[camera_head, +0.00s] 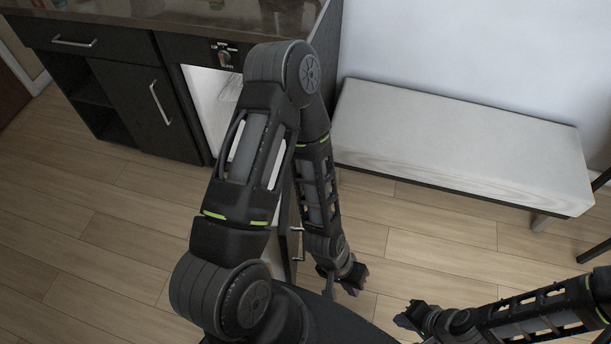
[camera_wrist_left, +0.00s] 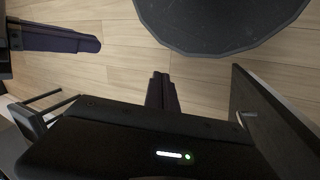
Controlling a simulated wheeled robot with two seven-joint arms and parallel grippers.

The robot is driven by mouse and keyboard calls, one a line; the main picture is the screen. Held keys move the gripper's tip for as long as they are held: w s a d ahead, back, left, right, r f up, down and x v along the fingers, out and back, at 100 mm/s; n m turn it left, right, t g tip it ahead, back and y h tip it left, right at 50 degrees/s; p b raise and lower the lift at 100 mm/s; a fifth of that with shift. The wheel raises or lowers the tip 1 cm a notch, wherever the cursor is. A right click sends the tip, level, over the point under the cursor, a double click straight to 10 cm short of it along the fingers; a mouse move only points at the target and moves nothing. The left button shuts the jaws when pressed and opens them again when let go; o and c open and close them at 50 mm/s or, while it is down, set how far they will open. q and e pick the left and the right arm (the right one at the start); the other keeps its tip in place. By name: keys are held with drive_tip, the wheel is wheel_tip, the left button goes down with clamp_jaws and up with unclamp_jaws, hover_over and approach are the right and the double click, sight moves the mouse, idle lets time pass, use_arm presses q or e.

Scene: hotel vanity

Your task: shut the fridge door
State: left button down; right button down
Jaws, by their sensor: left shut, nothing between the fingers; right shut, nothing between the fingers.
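The fridge (camera_head: 205,105) is set in the dark vanity, with its pale interior showing to the left of my left arm. Its door (camera_head: 284,238) stands open, jutting toward me; my left arm hides much of it. A metal handle (camera_head: 297,243) is on the door's right face. My left gripper (camera_head: 350,284) is shut and empty, low over the floor, right of the door and apart from it. My right gripper (camera_head: 408,319) is shut and empty, further right.
A white-topped bench (camera_head: 460,145) stands against the wall at the right. Vanity drawers and a cabinet door (camera_head: 145,105) are at the left. Dark chair legs show at the right edge. The wooden floor (camera_head: 90,240) is clear at the left and before the bench.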

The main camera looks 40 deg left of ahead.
use_arm(q)
drive_tip(key=w+a+r+m+g+y+b, duration=0.1)
drive_tip(key=w+a+r+m+g+b, duration=0.15)
drive_tip(key=w+r+m, duration=0.6)
drive_tip(key=w+a+r+m+y+b, duration=0.1)
drive_tip(key=w+a+r+m+y, duration=0.1)
drive_tip(key=a+r, duration=0.5)
drive_tip(key=w+a+r+m+y+b, duration=0.1)
drive_tip(key=w+a+r+m+y, duration=0.2)
drive_tip(key=w+a+r+y, duration=0.2)
wheel_tip(320, 180, up, 4)
drive_tip(key=a, duration=0.2)
drive_tip(key=shift+w+a, duration=0.25)
drive_tip(key=shift+a, duration=0.1)
drive_tip(key=shift+f, duration=0.1)
drive_tip(key=s+a+f, duration=0.4)
drive_tip(key=a+f, duration=0.2)
drive_tip(key=f, duration=0.3)
drive_tip(key=shift+a+f+b, duration=0.15)
drive_tip(key=shift+a+b, duration=0.1)
drive_tip(key=shift+b, duration=0.05)
